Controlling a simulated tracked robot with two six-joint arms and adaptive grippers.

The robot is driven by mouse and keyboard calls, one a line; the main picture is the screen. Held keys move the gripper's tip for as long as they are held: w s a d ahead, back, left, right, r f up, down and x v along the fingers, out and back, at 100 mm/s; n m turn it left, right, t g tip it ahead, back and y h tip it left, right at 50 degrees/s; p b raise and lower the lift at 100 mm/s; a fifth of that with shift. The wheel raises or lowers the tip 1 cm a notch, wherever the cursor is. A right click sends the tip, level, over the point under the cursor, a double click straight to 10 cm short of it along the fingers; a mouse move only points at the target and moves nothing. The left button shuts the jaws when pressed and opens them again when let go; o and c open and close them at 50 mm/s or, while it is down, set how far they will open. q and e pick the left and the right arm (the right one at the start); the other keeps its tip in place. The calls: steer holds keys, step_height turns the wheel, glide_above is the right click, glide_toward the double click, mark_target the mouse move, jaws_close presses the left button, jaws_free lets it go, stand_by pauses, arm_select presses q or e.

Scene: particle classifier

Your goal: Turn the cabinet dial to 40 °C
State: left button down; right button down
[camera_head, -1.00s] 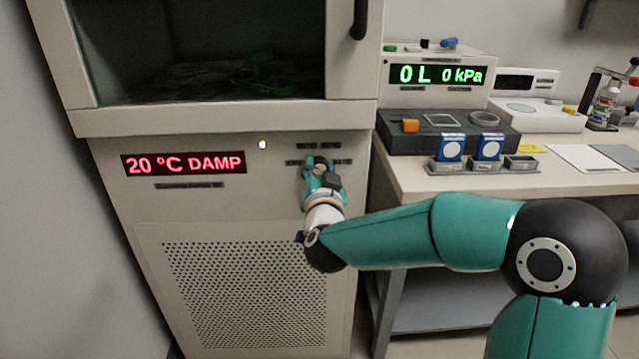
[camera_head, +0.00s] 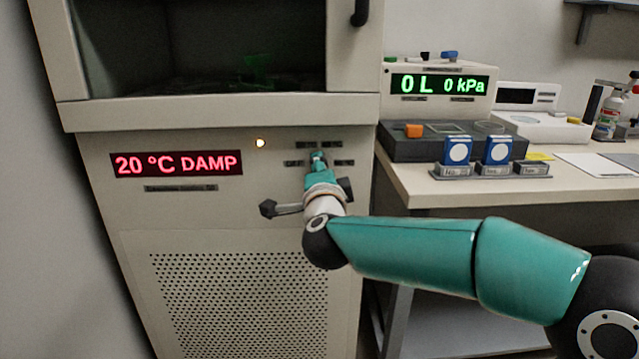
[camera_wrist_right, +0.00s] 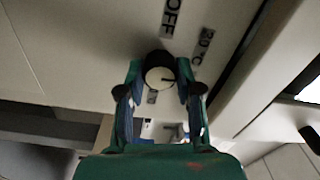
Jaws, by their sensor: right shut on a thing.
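The cabinet (camera_head: 95,210) has a red display (camera_head: 176,163) reading "20 °C DAMP". Its dial (camera_wrist_right: 160,76) is a dark round knob with a pale face and a dark pointer line, seen in the right wrist view. The "OFF" label (camera_wrist_right: 171,16) and the "20 °C" label (camera_wrist_right: 203,45) are beside it. My right gripper (camera_head: 318,160) is at the dial on the cabinet front, and its two fingers stand on either side of the knob, shut on it. In the head view the gripper hides most of the dial. My left gripper is not in view.
A perforated panel (camera_head: 240,295) is below. To the right, a bench (camera_head: 440,192) carries a green display unit (camera_head: 440,85), a dark tray and several small items. The cabinet's upper chamber (camera_head: 200,50) has a dark opening.

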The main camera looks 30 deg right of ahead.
steer(key=shift+f+m+b, duration=0.2)
steer(key=shift+m+b, duration=0.9)
steer(key=shift+m, duration=0.6)
steer(key=shift+f+m+b, duration=0.2)
steer(key=shift+m+b, duration=0.9)
steer(key=shift+m, duration=0.6)
steer(key=c, duration=0.8)
jaws_free()
steer(key=shift+d+r, duration=0.1)
steer(key=shift+o, duration=0.2)
steer(key=shift+r, duration=0.1)
steer(key=shift+s, duration=0.1)
steer(key=v, duration=1.2)
